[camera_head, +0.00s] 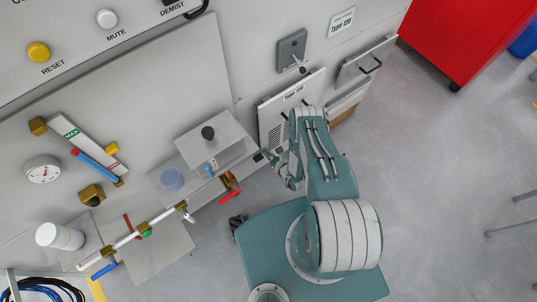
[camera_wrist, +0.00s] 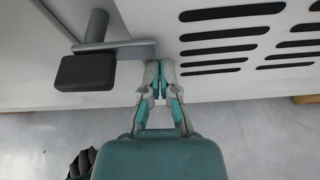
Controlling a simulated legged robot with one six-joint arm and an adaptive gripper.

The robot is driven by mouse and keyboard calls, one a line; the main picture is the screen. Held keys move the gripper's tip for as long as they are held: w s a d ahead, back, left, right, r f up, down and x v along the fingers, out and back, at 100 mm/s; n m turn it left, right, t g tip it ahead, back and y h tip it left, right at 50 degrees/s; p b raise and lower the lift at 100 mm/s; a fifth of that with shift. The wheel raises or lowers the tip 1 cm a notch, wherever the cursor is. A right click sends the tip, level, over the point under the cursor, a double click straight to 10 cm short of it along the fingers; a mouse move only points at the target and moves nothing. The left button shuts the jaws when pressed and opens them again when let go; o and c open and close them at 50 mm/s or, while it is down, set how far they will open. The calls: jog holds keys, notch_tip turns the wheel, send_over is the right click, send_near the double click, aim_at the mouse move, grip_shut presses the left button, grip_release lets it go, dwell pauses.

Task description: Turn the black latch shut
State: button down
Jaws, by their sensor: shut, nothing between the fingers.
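The black latch (camera_wrist: 86,72) is in the left of the wrist view. Its blocky black grip sits with a grey post behind it and a flat grey bar (camera_wrist: 130,49) reaching right. In the head view a small dark piece (camera_head: 258,157), apparently the latch, shows at the lower left of the vented panel. My gripper (camera_wrist: 160,68) is shut and empty, its fingertips just at or below the bar's right end. I cannot tell whether they touch. In the head view my gripper (camera_head: 270,156) is small and partly blends with the arm.
The white vented panel (camera_wrist: 225,75) fills the upper right of the wrist view. Open floor (camera_head: 440,170) lies to the right.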

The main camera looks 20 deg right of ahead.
jog(key=shift+r, duration=0.75)
jog(key=shift+w+d+r, duration=0.1)
